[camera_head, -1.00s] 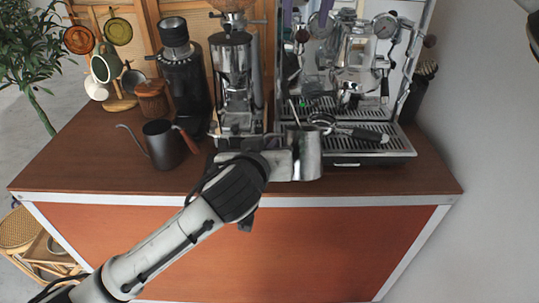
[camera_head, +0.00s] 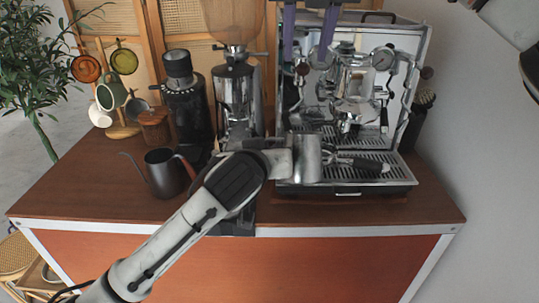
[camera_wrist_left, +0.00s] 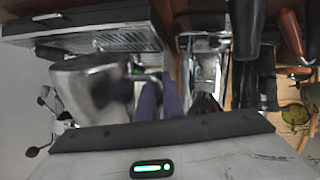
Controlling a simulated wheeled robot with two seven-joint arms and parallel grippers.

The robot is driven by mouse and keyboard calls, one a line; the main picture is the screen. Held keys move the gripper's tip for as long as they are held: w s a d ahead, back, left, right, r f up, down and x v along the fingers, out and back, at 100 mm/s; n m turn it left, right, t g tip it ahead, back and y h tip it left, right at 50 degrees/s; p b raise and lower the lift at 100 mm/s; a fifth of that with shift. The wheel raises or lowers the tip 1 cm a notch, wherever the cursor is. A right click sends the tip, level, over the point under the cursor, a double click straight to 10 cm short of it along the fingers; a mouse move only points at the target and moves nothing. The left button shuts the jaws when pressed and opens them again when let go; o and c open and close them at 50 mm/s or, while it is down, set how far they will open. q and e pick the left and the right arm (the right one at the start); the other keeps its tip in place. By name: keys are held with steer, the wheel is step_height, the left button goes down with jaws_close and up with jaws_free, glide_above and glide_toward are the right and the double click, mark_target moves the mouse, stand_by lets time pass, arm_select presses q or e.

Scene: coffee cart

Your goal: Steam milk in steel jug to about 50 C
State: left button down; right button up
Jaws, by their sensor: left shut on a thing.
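The steel jug (camera_head: 307,158) is upright at the front left of the espresso machine's drip tray. My left gripper (camera_wrist_left: 160,98) is shut on the jug's handle side, its two purple fingers close together beside the jug (camera_wrist_left: 90,88) in the left wrist view. In the head view the left wrist hides the grip. My right gripper (camera_head: 307,64) hangs down from the top in front of the espresso machine (camera_head: 408,60), its purple fingers spread apart with nothing seen between them. I cannot see inside the jug or tell whether the steam wand is in it.
A portafilter (camera_head: 366,164) lies on the drip tray (camera_head: 395,177), right of the jug. A steel grinder (camera_head: 238,100) and a black grinder (camera_head: 184,98) stand left of the machine. A dark kettle (camera_head: 165,172) stands front left. The counter (camera_head: 85,190) is clear at its left front.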

mark_target(304, 64)
steer(key=shift+f, duration=0.1)
stand_by(0.3)
steer(key=shift+x, duration=2.95)
steer(key=c, duration=0.9)
